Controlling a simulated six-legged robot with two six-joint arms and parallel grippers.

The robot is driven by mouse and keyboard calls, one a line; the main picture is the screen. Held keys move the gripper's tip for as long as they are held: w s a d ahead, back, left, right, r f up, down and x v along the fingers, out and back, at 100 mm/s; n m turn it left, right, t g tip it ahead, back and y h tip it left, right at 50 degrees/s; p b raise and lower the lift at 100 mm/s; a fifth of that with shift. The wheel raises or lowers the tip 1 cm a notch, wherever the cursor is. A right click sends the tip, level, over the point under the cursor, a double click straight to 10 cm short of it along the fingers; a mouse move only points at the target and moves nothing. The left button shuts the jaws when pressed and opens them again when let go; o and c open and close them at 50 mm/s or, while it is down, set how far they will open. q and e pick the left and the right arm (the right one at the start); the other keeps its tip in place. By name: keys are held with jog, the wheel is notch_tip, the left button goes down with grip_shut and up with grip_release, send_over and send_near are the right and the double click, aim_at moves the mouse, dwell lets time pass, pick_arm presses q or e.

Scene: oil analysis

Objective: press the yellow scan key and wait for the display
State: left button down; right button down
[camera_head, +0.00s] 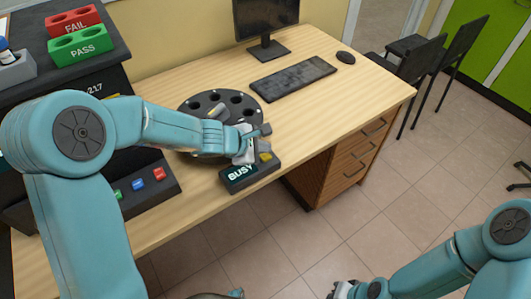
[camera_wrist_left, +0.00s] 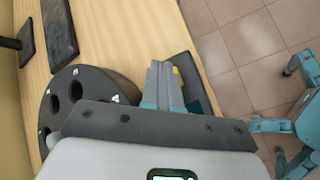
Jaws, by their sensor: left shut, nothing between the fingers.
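The scanner box (camera_head: 253,174) is dark and sits at the front edge of the desk, with its display (camera_head: 240,173) lit and reading "BUSY". The yellow scan key (camera_head: 265,157) is on its top at the right, partly hidden by my left gripper (camera_head: 258,142). My left gripper is shut and empty, its tips close by the key; I cannot tell whether they touch it. The left wrist view shows the shut fingers (camera_wrist_left: 163,78) beside a sliver of yellow key (camera_wrist_left: 177,73). My right gripper (camera_head: 344,290) is at the bottom edge, cut off, away from the desk.
A black round carousel (camera_head: 186,106) with holes stands behind the scanner. A keyboard (camera_head: 292,78), monitor (camera_head: 266,18) and mouse (camera_head: 346,57) are farther back. Red FAIL (camera_head: 75,21) and green PASS (camera_head: 80,46) racks stand at upper left. Coloured buttons (camera_head: 138,184) are at left.

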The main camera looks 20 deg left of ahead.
aim_at(263, 158)
pick_arm(q)
notch_tip(263, 158, up, 5)
jog(key=p, duration=0.4)
jog(key=shift+r+p, duration=0.1)
jog(key=shift+p, duration=0.3)
dwell(0.4)
